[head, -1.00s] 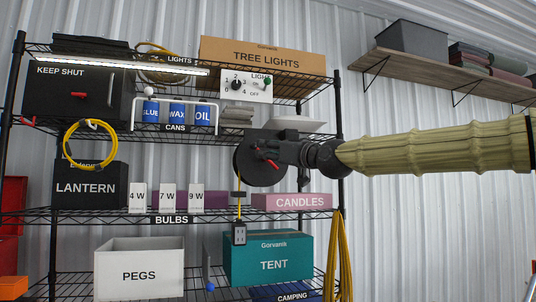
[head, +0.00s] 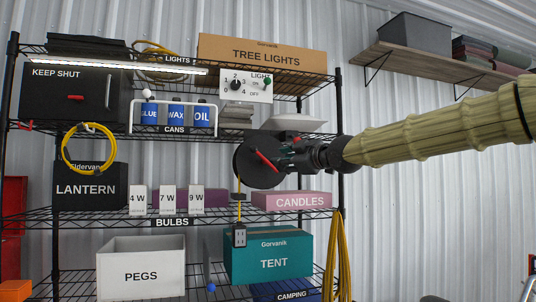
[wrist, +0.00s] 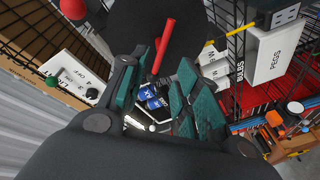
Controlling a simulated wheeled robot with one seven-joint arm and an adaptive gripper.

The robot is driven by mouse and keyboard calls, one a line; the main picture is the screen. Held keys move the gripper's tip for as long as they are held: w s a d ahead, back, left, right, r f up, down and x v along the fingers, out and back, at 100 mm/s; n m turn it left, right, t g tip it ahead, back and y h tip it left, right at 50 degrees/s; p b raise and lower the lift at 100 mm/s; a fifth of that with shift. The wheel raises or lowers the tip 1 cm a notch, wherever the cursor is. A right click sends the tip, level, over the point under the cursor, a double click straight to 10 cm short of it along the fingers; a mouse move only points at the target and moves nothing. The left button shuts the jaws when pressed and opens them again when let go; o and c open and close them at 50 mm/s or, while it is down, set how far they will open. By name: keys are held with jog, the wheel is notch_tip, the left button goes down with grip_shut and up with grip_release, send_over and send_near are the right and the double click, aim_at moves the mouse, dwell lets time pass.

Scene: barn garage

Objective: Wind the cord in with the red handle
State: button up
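The black cord reel (head: 246,166) hangs at the front of the shelf rack, below the light switch panel. Its red handle (head: 267,161) slants down to the right across the reel face. In the wrist view the handle (wrist: 163,47) shows near the fingertips, closer to the left finger. My gripper (wrist: 163,80) is open, with a clear gap between its teal pads; I cannot tell whether a pad touches the handle. In the head view my gripper (head: 290,155) is at the reel's right side. The yellow cord (head: 239,207) hangs down from the reel to a black socket block (head: 239,235).
The candles box (head: 292,201) and tent box (head: 268,257) sit below the reel. The switch panel (head: 246,86) is above, and the cans (head: 176,117) stand in a white-framed rack to the left. Another yellow cord (head: 338,255) hangs at the right post.

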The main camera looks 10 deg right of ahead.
aim_at(267, 160)
jog(key=p+x, duration=0.3)
jog(key=x, duration=0.6)
jog(key=shift+s, duration=0.1)
jog(key=shift+f, duration=0.1)
grip_shut()
